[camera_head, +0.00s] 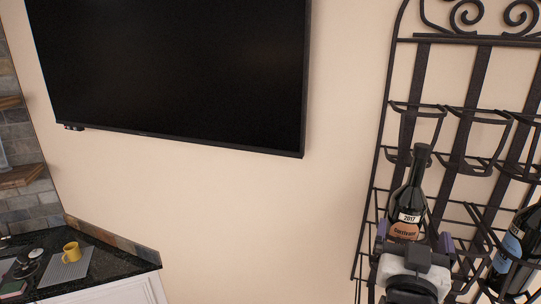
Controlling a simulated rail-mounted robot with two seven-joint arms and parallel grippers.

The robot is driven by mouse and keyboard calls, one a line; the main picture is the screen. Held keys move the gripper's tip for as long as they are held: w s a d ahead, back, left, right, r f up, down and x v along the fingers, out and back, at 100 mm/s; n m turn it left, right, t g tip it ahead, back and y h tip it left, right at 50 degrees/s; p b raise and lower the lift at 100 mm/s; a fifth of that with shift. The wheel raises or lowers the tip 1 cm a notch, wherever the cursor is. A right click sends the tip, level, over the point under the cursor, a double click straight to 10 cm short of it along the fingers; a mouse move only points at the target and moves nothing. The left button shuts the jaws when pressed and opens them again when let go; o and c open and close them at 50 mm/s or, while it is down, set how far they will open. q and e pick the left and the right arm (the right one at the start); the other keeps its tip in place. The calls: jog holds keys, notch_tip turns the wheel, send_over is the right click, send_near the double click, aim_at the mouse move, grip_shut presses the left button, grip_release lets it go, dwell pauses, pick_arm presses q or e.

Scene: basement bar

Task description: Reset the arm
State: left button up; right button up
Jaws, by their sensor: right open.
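My right gripper (413,242) is at the lower right, in front of the wall-mounted wine rack (393,160). Its two dark purple-grey fingers are apart, one on each side of the lower part of a dark wine bottle (412,190). The bottle has a "2017" tag and an orange-brown label. It leans slightly in a ring of the black metal rack. The gripper hides the bottle's base, and I cannot tell whether the fingers touch it. My left gripper is not in view.
A second bottle with a blue label (513,245) sits in the rack at the right edge. A black television (170,70) hangs on the wall. A dark counter (115,262) at the lower left holds a yellow mug (71,252). The wall between counter and rack is clear.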

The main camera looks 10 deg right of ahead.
jog(key=s+a+f+n+g+y, duration=0.2)
jog(key=a+f+n+y, duration=0.15)
jog(key=f, duration=0.45)
jog(key=s+a+f+n+g+y, duration=0.2)
jog(key=f+y, duration=0.2)
jog(key=f, duration=0.3)
jog(key=s+a+f+n+g+y, duration=0.1)
jog(key=s+a+f+n+y, duration=0.2)
jog(key=f, duration=0.5)
jog(key=s+f+g+y+p, duration=0.1)
jog(key=s+f+g, duration=0.7)
jog(key=s+f, duration=1.2)
jog(key=s+p, duration=0.1)
jog(key=s, duration=0.1)
jog(key=shift+s+f, duration=0.3)
jog(key=shift+s, duration=0.1)
jog(key=shift+d, duration=0.1)
